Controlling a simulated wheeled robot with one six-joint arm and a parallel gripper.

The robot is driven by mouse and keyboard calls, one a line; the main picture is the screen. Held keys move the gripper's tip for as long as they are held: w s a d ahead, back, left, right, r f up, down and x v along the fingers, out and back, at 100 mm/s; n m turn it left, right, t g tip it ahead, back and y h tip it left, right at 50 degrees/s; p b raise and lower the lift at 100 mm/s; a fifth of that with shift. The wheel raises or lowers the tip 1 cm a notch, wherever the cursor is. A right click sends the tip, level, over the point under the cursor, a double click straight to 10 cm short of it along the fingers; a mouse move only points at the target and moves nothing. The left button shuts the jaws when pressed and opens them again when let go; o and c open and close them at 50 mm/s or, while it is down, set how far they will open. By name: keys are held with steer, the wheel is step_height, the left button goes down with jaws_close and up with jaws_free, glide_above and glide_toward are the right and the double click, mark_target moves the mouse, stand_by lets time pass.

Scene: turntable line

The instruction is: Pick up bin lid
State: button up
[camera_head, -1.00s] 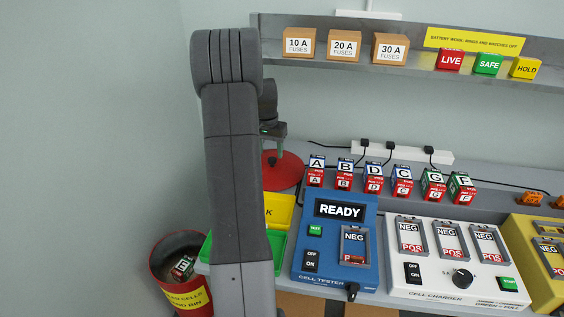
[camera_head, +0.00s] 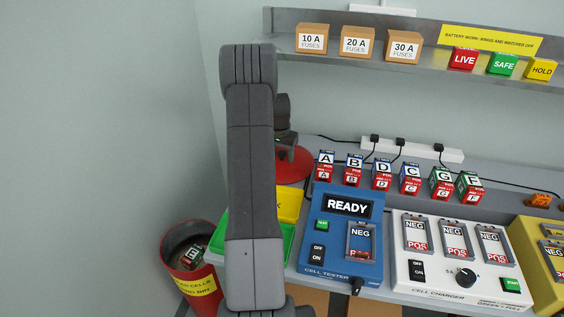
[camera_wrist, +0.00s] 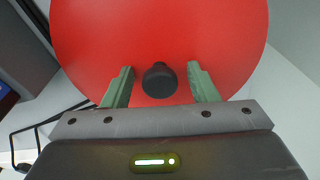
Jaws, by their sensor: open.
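The bin lid (camera_wrist: 160,35) is a round red disc with a black knob (camera_wrist: 160,80) and fills much of the wrist view. In the head view the red lid (camera_head: 294,165) lies at the back left of the bench, partly hidden behind my arm. My gripper (camera_wrist: 160,82) is open, with one green finger on each side of the knob and a gap on both sides. In the head view my gripper is mostly hidden by my arm. The red bin (camera_head: 192,268) stands at the lower left, open, with a cell (camera_head: 193,255) inside.
A yellow tray (camera_head: 288,203) and a green tray (camera_head: 219,238) sit in front of the lid. A blue cell tester (camera_head: 341,235) and a white charger (camera_head: 450,285) stand to the right. Several labelled cells (camera_head: 382,176) stand in a row behind them. A shelf (camera_head: 290,40) hangs above.

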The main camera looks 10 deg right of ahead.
steer(key=c, duration=1.1)
steer(key=shift+c, duration=0.2)
steer(key=shift+r, duration=0.1)
